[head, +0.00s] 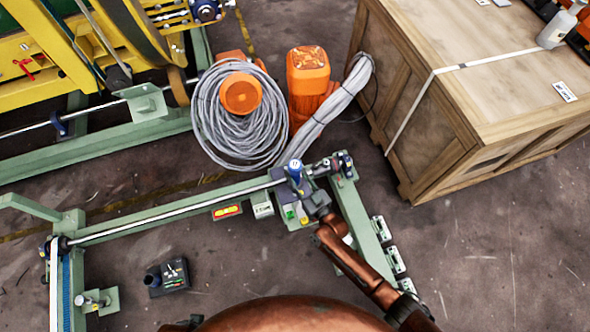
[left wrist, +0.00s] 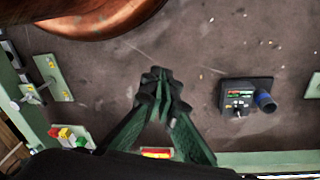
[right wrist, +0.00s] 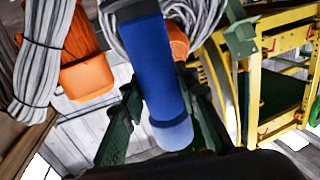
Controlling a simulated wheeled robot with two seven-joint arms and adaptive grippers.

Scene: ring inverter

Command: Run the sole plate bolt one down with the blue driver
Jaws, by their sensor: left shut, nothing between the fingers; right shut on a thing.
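The blue driver (head: 295,172) stands near-upright above the right end of the green frame. My right gripper (head: 311,196) is shut on it. In the right wrist view its blue handle (right wrist: 150,65) lies between the fingers of the right gripper (right wrist: 158,92). My left gripper (left wrist: 160,85) is shut and empty above the floor; I cannot make it out in the head view. A pale green plate with a metal fitting (left wrist: 51,77) lies at the left of the left wrist view. I cannot tell which bolt is sole plate bolt one. The driver's tip is hidden.
A small tray of coloured parts (head: 297,217) sits on the frame (head: 170,213). A dark control box (head: 170,278) lies on the floor. A wooden crate (head: 430,140), coiled grey cable (head: 205,110) and an orange motor (head: 308,72) stand behind. Floor at the lower right is clear.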

